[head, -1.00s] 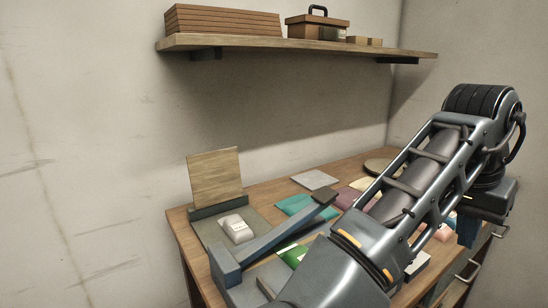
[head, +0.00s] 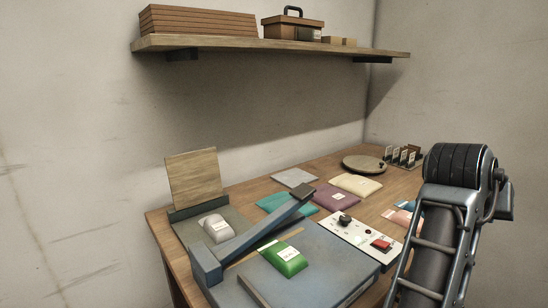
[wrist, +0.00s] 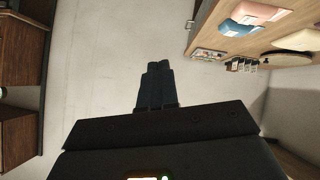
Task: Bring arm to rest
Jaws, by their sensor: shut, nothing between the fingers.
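My gripper (wrist: 158,85) shows in the wrist view as two dark fingers side by side, shut with nothing between them. It is over open floor, clear of the workbench. In the head view my arm rises at the right edge and the gripper itself is hidden. The workbench (head: 160,235) stands left of the arm in the head view. In the wrist view the bench (wrist: 207,30) is at the upper right, apart from the fingers.
On the bench are a grey-blue machine (head: 320,265) with a long lever, a control panel with a red button (head: 381,245), a green packet (head: 285,262), a round disc (head: 364,164) and several coloured packets. A shelf (head: 270,47) hangs above. Dark brown furniture (wrist: 18,130) stands left in the wrist view.

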